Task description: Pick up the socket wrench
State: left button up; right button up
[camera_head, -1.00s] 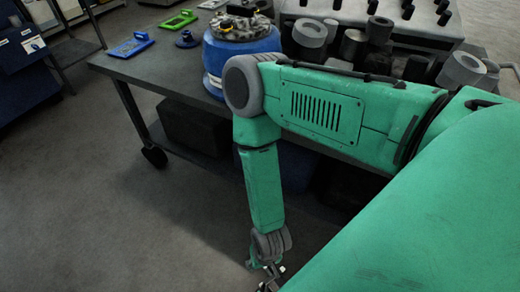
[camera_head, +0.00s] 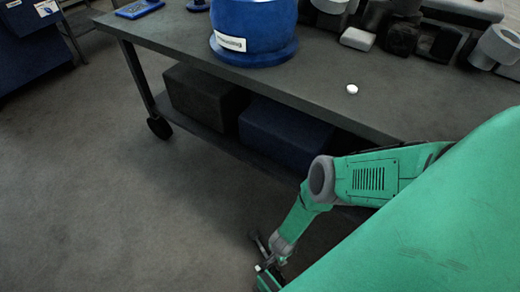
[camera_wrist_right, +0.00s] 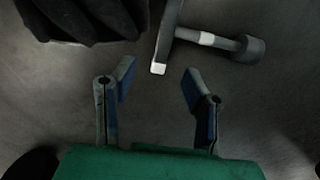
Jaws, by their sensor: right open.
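A grey metal tool that looks like the socket wrench (camera_wrist_right: 228,44) lies just beyond my right fingertips in the right wrist view. It has a thick round end, a pale band and a bar with a white tip reaching down towards the gap between the fingers. My right gripper (camera_wrist_right: 158,82) is open, with nothing between its fingers. In the head view the right gripper (camera_head: 266,270) hangs low in front of the table, and a small grey rod (camera_head: 259,241) shows beside it. I cannot tell what the tool rests on. My left gripper is out of view.
A dark table (camera_head: 178,38) stands behind my arm, with a blue drum (camera_head: 255,25), grey cylinders and a small white round item (camera_head: 352,89) on it. Dark boxes (camera_head: 206,92) fill its lower shelf. Open floor lies left. A dark bundle (camera_wrist_right: 80,18) shows in the right wrist view.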

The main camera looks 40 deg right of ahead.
aim_at(274, 259)
jog(key=f, duration=0.1)
jog(key=f+b, duration=0.1)
jog(key=shift+w+d+f, duration=0.1)
jog(key=shift+d+f, duration=0.1)
jog(key=shift+f, duration=0.2)
jog(key=shift+f+b, duration=0.15)
jog(key=shift+b, duration=0.15)
jog(key=shift+a, duration=0.2)
jog(key=f+b, duration=0.4)
jog(key=shift+w+f, duration=0.3)
jog(key=shift+f, duration=0.05)
jog(key=shift+f+b, duration=0.2)
jog(key=shift+b, duration=0.2)
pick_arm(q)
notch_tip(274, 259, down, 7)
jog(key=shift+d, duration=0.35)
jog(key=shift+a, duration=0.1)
pick_arm(e)
jog(key=shift+r, duration=0.1)
